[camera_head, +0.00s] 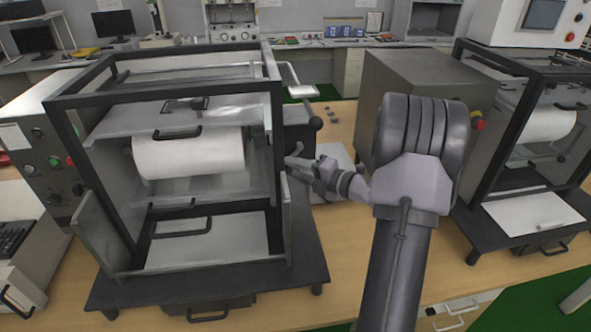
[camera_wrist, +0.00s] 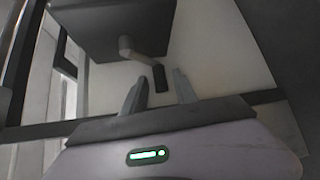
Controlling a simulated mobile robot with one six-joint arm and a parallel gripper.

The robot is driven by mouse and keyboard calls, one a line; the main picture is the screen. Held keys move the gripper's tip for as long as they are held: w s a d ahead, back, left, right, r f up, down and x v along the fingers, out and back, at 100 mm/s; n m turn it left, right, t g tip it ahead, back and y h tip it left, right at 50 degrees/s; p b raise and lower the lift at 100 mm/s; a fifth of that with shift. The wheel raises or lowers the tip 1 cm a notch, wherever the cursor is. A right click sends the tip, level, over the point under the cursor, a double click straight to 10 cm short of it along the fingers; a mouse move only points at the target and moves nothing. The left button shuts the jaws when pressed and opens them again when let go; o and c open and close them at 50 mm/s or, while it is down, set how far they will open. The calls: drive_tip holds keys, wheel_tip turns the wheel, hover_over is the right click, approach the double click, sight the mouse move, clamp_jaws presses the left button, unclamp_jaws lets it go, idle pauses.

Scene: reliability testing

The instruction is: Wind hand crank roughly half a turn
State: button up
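The hand crank shows in the wrist view as a light grey arm (camera_wrist: 138,54) with a short dark handle (camera_wrist: 160,78), projecting from a dark box on the machine's side. My gripper (camera_wrist: 162,77) is open, and in that view the handle appears in the gap between its two fingertips. I cannot tell whether either finger touches it. The crank handle is not clearly visible there.
The machine's dark frame stands close left of my gripper. A grey cabinet (camera_head: 405,85) stands behind my arm, and a second framed machine (camera_head: 520,120) is at the right. The wooden table (camera_head: 335,255) is bare in front, between the two machines.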

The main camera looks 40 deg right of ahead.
clamp_jaws()
drive_tip(key=shift+w+a+r+m+t+b, duration=0.1)
drive_tip(key=shift+a+r+m+t+b, duration=0.1)
drive_tip(key=shift+m+t+b, duration=0.45)
drive_tip(key=shift+o, duration=1.3)
unclamp_jaws()
drive_tip(key=p+v, duration=0.3)
drive_tip(key=v, duration=1.4)
drive_tip(key=shift+d, duration=0.25)
